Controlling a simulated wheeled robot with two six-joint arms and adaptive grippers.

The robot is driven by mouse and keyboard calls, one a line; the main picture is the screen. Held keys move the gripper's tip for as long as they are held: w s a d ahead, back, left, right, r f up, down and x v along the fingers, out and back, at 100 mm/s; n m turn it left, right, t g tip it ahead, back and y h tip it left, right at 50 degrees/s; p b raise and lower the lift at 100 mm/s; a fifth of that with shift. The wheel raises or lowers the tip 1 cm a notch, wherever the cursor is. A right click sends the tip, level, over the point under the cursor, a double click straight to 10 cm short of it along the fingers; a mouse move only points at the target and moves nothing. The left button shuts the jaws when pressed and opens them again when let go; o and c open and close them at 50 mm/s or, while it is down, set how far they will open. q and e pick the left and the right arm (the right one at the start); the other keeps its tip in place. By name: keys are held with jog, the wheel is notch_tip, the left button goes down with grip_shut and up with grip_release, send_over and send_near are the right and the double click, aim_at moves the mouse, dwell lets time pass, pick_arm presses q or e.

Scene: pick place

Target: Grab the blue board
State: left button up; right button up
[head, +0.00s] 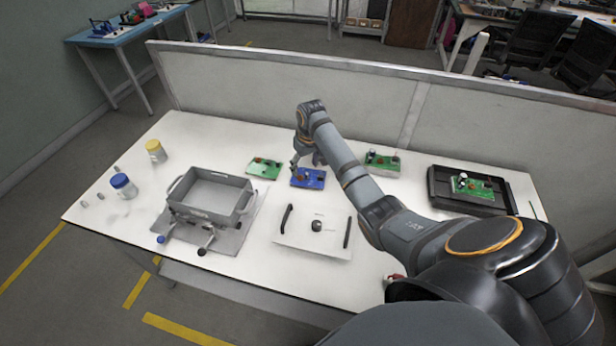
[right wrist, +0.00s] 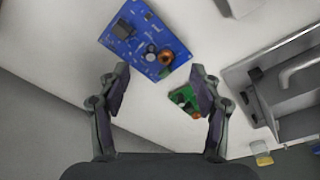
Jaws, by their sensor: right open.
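The blue board (head: 308,178) lies on the white table near its middle, with a small orange coil and dark parts on it. In the right wrist view the blue board (right wrist: 145,38) lies ahead of my fingertips. My right gripper (head: 308,158) is just behind and above the blue board in the head view. My left gripper is not in view.
Green boards lie left (head: 263,168) and right (head: 382,161) of the blue one. Another sits on a black tray (head: 440,193). A grey crate (head: 212,193) stands at left, near jars with blue (head: 123,186) and yellow (head: 156,151) lids. A white panel (head: 313,232) lies in front.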

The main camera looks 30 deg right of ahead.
aim_at(304, 179)
jog(key=f, duration=0.4)
jog(key=shift+w+f, duration=0.35)
jog(key=shift+f, duration=0.15)
jog(key=c, duration=1.3)
